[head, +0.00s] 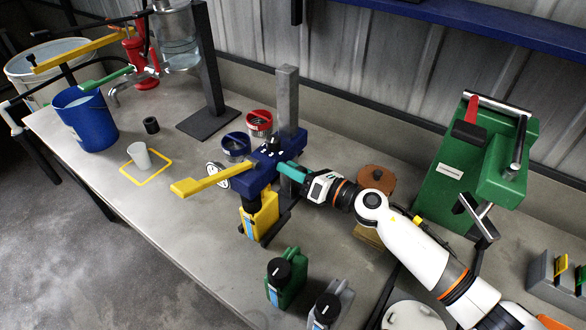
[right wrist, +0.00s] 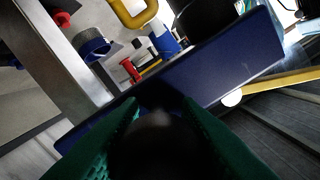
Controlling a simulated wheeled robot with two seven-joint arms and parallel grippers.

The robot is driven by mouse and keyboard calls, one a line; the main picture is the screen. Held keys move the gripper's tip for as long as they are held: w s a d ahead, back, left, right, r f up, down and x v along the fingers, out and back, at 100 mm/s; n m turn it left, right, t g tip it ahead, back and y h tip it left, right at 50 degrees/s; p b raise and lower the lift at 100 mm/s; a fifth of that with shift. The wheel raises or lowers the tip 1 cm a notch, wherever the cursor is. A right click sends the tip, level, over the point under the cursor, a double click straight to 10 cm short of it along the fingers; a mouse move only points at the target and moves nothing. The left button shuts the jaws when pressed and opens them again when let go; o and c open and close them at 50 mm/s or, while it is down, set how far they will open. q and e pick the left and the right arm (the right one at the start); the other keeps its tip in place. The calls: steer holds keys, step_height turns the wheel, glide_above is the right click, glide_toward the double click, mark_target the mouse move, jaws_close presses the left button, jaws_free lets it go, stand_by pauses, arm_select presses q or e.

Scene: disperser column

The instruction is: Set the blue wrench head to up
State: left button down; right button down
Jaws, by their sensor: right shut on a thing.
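The blue head (head: 262,170) is a block mounted beside a grey upright post on the bench. A yellow lever (head: 200,184) sticks out from it to the left, roughly level. My right gripper (head: 291,170), with teal fingers, is at the right side of the blue head. In the right wrist view the blue head (right wrist: 225,65) is a long bar slanting across the frame. The fingers there (right wrist: 155,135) are shut on a dark rounded knob in front of the bar. The fingers hide much of the knob, and its setting cannot be read. My left gripper is not in view.
A yellow canister (head: 258,218) stands under the blue head. Green (head: 286,280) and grey (head: 324,310) canisters stand in front. Blue (head: 236,147) and red (head: 259,123) cups sit behind. A green machine (head: 465,165) stands at right.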

step_height(320, 180, up, 10)
steer(key=p, duration=0.8)
steer(key=shift+f, duration=0.25)
steer(key=shift+w, duration=0.1)
steer(key=c, duration=1.1)
jaws_free()
steer(key=shift+o, duration=0.2)
steer(key=shift+f, duration=0.1)
steer(key=shift+d+f, duration=0.1)
steer(key=shift+d, duration=0.1)
steer(key=b+v, duration=0.4)
steer(key=v, duration=0.7)
steer(key=shift+s+d, duration=0.2)
steer(key=shift+s, duration=0.2)
